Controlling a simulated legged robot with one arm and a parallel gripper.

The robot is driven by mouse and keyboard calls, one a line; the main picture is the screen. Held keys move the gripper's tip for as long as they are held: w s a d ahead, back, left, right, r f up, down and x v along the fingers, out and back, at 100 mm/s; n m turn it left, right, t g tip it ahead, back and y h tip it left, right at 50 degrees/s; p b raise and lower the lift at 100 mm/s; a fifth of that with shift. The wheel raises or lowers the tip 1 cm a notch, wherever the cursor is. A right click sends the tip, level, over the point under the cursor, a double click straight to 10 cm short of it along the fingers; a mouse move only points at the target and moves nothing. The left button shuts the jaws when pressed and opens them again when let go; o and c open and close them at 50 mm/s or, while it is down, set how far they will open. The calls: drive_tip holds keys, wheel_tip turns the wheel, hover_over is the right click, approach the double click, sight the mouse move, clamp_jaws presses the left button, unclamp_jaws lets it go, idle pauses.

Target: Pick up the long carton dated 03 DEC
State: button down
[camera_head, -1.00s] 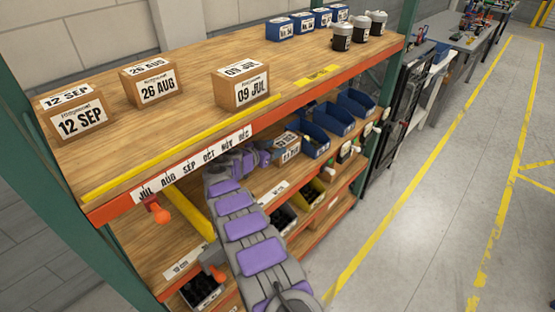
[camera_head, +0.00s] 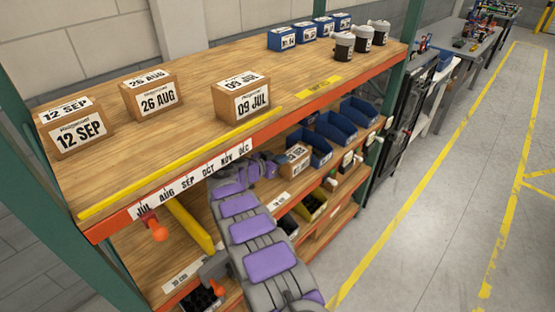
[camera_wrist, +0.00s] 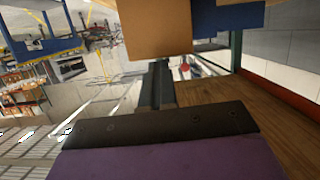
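A brown carton with a white label (camera_head: 295,160) is on the middle shelf, beside the blue bins. Its date is too small to read, so I cannot tell if it is the 03 DEC one. My gripper (camera_head: 268,166) is at its left, at the end of my purple and grey arm. In the wrist view, a plain brown carton face (camera_wrist: 155,28) fills the top middle, right at the tip of my gripper's dark finger (camera_wrist: 157,84). Only one finger shows clearly; whether it grips the carton is hidden.
Cartons dated 12 SEP (camera_head: 77,130), 26 AUG (camera_head: 153,97) and 09 JUL (camera_head: 242,99) stand on the top shelf. A month strip (camera_head: 190,182) runs along its orange front edge. Blue bins (camera_head: 336,126) stand right of the labelled carton. The floor aisle at right is clear.

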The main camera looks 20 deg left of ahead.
drive_tip(key=s+d+r, duration=0.1)
drive_tip(key=s+d, duration=0.2)
drive_tip(key=s, duration=0.3)
drive_tip(key=s+d+r, duration=0.1)
drive_tip(key=s+d, duration=0.3)
drive_tip(key=s, duration=0.3)
drive_tip(key=shift+s+p, duration=0.3)
drive_tip(key=shift+p, duration=0.1)
drive_tip(key=shift+a, duration=0.1)
drive_tip(key=shift+c, duration=1.9)
unclamp_jaws()
drive_tip(key=shift+a, duration=0.1)
